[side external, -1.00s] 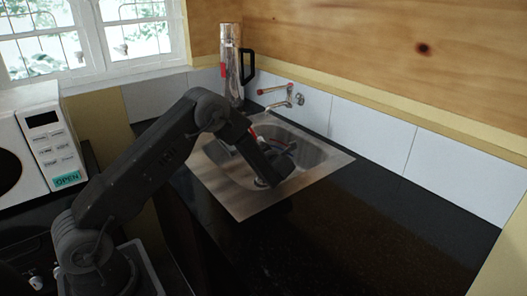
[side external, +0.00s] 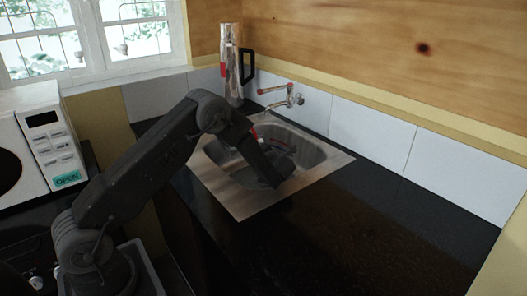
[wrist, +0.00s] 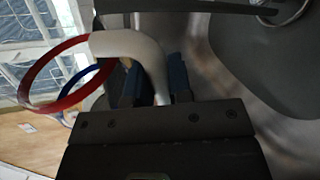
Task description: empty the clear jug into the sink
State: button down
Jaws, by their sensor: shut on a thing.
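The clear jug, with a red ring (wrist: 38,105), a blue ring and a white handle (wrist: 125,43), shows at the upper left of the wrist view. Its rings are seen at a slant, so the jug is tilted; its see-through walls are hard to make out, and I cannot tell whether liquid is left. My gripper (wrist: 152,85) is shut on the handle between blue-padded fingers. In the side view my gripper (side external: 272,170) is low over the steel sink (side external: 237,203) and hides most of the jug; only small red and blue parts show beside it.
A wall tap (side external: 290,97) with a red lever reaches over the sink's back. A steel flask (side external: 231,65) with a black handle stands behind the sink. A microwave (side external: 40,140) is at left. The dark counter (side external: 350,225) right of the sink is clear.

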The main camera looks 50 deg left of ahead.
jog(key=shift+w+r+m+g, duration=0.2)
jog(key=shift+r+m+g, duration=0.15)
jog(key=shift+m, duration=0.25)
dwell(0.6)
jog(key=shift+s+f+m+g, duration=0.25)
jog(key=shift+f+m, duration=0.1)
jog(key=shift+m, duration=0.35)
dwell(0.8)
